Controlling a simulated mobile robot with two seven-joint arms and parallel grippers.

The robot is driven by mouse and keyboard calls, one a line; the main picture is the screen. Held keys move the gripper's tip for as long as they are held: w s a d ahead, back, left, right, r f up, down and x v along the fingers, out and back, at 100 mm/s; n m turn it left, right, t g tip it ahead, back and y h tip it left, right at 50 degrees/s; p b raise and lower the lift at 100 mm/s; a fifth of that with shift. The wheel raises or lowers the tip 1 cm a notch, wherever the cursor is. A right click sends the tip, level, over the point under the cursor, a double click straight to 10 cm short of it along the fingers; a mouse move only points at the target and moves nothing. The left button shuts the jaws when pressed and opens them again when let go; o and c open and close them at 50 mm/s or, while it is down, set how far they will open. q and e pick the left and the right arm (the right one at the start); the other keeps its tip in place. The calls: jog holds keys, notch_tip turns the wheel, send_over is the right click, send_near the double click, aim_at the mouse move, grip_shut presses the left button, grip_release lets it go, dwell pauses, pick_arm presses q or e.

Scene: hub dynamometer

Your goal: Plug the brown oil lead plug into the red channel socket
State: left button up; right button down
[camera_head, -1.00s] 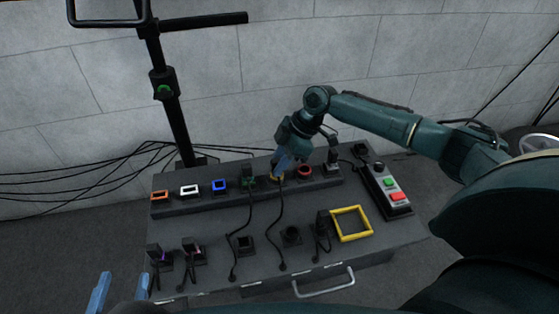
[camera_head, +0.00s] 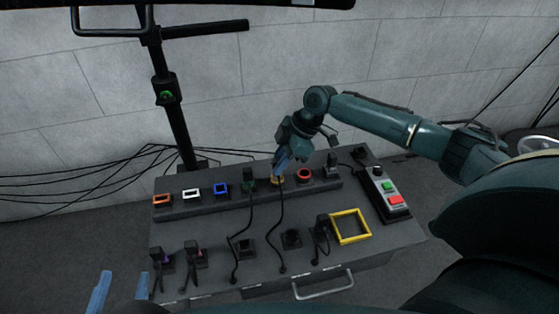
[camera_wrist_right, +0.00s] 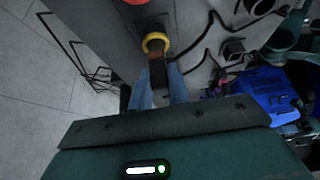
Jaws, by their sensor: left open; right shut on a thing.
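The brown plug (camera_wrist_right: 158,73) is between the fingers of my right gripper (camera_wrist_right: 160,88), which is shut on it. In the wrist view its front end is at the yellow-ringed socket (camera_wrist_right: 156,42); I cannot tell whether it is inserted. In the head view my right gripper (camera_head: 280,167) is over that socket, and a black lead (camera_head: 281,225) runs down the panel below it. The red channel socket (camera_head: 304,175) is just right of the gripper and appears empty; its edge shows in the wrist view (camera_wrist_right: 135,2). My left gripper (camera_head: 120,291) is open and empty at the lower left.
Orange (camera_head: 162,199), white (camera_head: 191,194) and blue (camera_head: 222,189) sockets line the left. A green socket (camera_head: 249,180) holds a plug. A yellow frame (camera_head: 350,227) and a button box (camera_head: 385,191) are at the right.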

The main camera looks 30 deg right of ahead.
jog(key=shift+r+p, duration=1.25)
jog(key=shift+r, duration=0.15)
jog(key=s+a+p, duration=0.2)
jog(key=s+p, duration=0.5)
jog(key=shift+s, duration=0.35)
dwell(0.5)
jog(key=s+d, duration=0.1)
jog(key=d, duration=0.6)
jog(key=shift+s+d, duration=0.15)
jog(key=shift+s, duration=0.25)
dwell(0.5)
